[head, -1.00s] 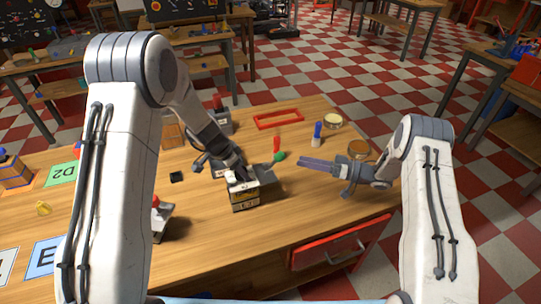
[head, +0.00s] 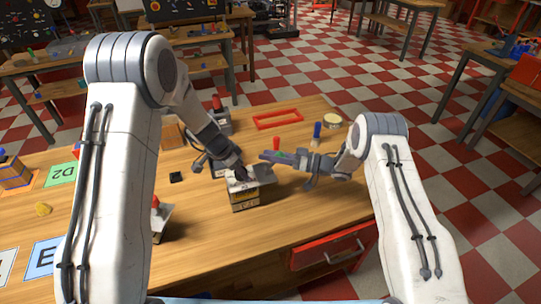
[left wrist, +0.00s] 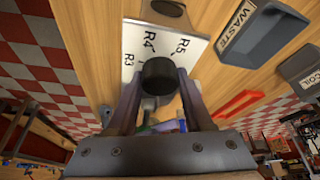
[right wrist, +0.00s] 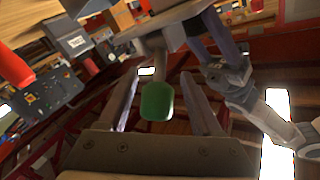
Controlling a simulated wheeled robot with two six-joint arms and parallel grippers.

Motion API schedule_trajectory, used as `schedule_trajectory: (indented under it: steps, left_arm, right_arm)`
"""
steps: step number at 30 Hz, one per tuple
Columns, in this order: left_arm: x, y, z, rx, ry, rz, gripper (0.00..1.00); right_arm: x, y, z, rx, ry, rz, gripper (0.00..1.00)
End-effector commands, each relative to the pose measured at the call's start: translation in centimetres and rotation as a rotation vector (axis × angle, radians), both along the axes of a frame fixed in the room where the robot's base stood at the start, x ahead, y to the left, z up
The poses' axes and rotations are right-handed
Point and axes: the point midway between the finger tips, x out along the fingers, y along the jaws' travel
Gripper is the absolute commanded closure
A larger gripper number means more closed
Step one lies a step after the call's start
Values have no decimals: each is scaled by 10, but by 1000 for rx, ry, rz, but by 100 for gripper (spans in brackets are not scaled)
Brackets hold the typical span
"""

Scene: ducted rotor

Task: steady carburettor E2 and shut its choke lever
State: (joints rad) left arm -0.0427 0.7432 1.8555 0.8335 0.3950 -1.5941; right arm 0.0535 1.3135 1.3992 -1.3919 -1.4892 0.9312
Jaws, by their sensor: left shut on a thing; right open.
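A small block with a pale top plate (head: 245,195) stands on the table, and I take it for carburettor E2; its front label is too small to read. My left gripper (head: 236,174) reaches down onto its top. In the left wrist view it is shut on a dark round part (left wrist: 158,75), by a pale plate marked R3, R4 and R5. My right gripper (head: 268,156) is beside the block, on its right. In the right wrist view its open fingers (right wrist: 160,80) stand either side of the choke lever's green tip (right wrist: 157,102), with gaps showing.
A red frame-like tray (head: 277,119) lies at the back of the table. A blue-topped piece (head: 317,133) and a round tin (head: 333,120) stand right of it. A red-knobbed unit (head: 160,220) stands front left. The table's right front is clear above a red drawer (head: 333,246).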

Motion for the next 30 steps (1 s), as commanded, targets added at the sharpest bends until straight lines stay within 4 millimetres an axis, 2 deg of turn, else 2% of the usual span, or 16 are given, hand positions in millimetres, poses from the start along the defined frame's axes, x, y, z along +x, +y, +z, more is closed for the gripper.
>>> schedule_trajectory:
  steps: [5,6,10,30]
  left_arm:
    - [0,0,1,0,-1,0,100]
    - [1,0,1,0,-1,0,100]
    - [0,0,1,0,-1,0,100]
    - [1,0,1,0,-2,1,100]
  right_arm:
    - [0,0,0,0,0,0,34]
    - [0,0,0,0,0,0,49]
    - [0,0,0,0,0,0,99]
    - [0,0,1,1,0,2,100]
